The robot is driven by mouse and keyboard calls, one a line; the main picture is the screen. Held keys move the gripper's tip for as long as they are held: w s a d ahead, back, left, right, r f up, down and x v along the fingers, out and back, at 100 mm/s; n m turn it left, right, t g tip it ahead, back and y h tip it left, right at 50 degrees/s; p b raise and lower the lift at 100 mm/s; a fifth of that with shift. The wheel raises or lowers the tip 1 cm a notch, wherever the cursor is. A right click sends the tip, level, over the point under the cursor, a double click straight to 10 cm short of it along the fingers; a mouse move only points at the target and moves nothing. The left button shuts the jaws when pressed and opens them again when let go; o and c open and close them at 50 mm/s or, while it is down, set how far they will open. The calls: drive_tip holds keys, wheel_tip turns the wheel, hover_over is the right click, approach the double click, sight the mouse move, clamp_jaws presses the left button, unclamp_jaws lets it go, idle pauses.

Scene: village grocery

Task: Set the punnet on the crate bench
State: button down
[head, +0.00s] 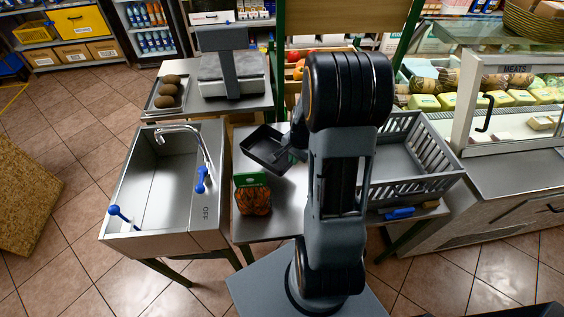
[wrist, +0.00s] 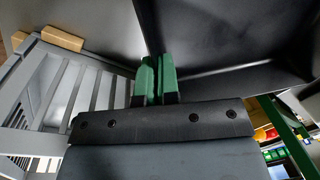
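The punnet (head: 266,146) is a black, open, shallow tray, seen in the head view over the back left of the steel crate bench (head: 285,201). It looks empty and slightly tilted. My gripper is on its right side, mostly hidden behind my arm in the head view. In the wrist view the green fingertips of my gripper (wrist: 156,80) are close together on the wall of the punnet (wrist: 220,35). I cannot tell whether the punnet's base touches the bench.
A grey slatted crate (head: 421,183) stands on the bench right of my arm. A net bag of oranges (head: 254,200) with a green label sits at the bench's front left. A sink (head: 165,190) adjoins on the left; a scale (head: 232,72) stands behind. Bare steel lies between bag and arm.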

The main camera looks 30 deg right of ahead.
sight(284, 157)
drive_tip(key=w+f, duration=0.6)
drive_tip(key=w, duration=0.1)
drive_tip(key=shift+a+f+p, duration=0.2)
drive_tip(key=shift+f+p, duration=0.15)
drive_tip(key=shift+f, duration=0.05)
drive_tip(key=shift+f+p, duration=0.3)
drive_tip(key=shift+f, duration=1.2)
drive_tip(key=shift+f, duration=0.2)
drive_tip(key=c, duration=1.4)
unclamp_jaws()
drive_tip(key=shift+o, duration=0.2)
drive_tip(key=shift+r, duration=0.15)
